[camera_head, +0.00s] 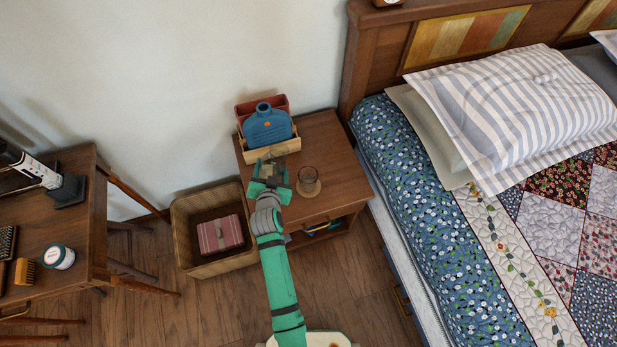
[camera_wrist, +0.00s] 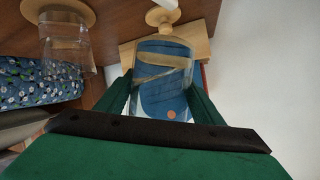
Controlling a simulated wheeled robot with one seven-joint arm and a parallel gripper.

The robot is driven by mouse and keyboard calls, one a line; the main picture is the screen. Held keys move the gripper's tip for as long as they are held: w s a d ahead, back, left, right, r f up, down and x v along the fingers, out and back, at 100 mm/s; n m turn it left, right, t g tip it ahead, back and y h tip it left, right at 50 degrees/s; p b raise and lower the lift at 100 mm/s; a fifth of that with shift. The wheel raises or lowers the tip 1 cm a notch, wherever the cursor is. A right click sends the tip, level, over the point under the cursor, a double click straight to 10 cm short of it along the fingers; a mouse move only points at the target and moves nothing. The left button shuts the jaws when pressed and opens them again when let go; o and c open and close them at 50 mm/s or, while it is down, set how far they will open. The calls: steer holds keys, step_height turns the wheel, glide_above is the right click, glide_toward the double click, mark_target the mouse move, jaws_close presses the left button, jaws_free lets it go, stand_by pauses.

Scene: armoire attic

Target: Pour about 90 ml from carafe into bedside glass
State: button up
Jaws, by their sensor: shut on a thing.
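The clear glass carafe (camera_wrist: 162,62) is between the green fingers of my gripper (camera_wrist: 160,105), which is shut on it. In the head view the carafe (camera_head: 269,167) is hard to make out at my gripper (camera_head: 269,180), over the nightstand. Its liquid level is unclear. The bedside glass (camera_head: 307,175) stands upright on a round wooden coaster (camera_head: 311,193), just right of my gripper and apart from it. In the wrist view the glass (camera_wrist: 68,55) shows at upper left, inverted by the camera's angle, and its contents cannot be told.
A blue bottle (camera_head: 268,128) stands in a wooden holder (camera_head: 272,149) at the nightstand's (camera_head: 325,140) back left. A small round wooden piece (camera_wrist: 162,16) shows beyond the carafe. The bed (camera_head: 400,160) borders the right; a basket (camera_head: 190,255) is at left.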

steer(key=shift+d+f+n+h+b, duration=0.2)
steer(key=shift+n+h+b, duration=0.25)
steer(key=shift+n, duration=0.15)
steer(key=shift+d+f+n+h+b, duration=0.15)
steer(key=shift+n+h+b, duration=0.15)
steer(key=shift+n+h, duration=0.25)
steer(key=shift+w+r, duration=0.1)
stand_by(1.7)
